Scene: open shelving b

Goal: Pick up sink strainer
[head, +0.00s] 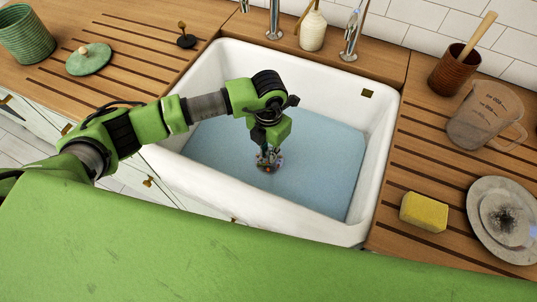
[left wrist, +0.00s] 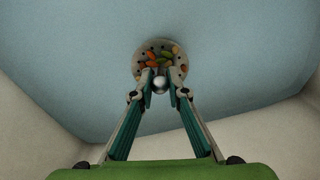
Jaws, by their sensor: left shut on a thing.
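The sink strainer (left wrist: 146,50) is a round, pale perforated disc with small orange and green bits on it and a shiny round knob (left wrist: 160,83). In the left wrist view my left gripper (left wrist: 160,76) is shut on that knob, with one fingertip on each side. In the head view the left gripper (head: 268,156) points down into the white sink (head: 215,75), and the strainer (head: 265,169) shows only partly beneath it. I cannot tell whether the strainer touches the sink bottom. My right gripper is not in view.
Pale blue water (head: 320,150) seems to cover the sink floor. Taps (head: 351,35) and a cream bottle (head: 313,30) stand behind. A yellow sponge (head: 424,212), plates (head: 490,200), measuring jug (head: 485,115) and brown pot (head: 453,72) are right. A green lid (head: 88,62) and pot (head: 25,35) are left.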

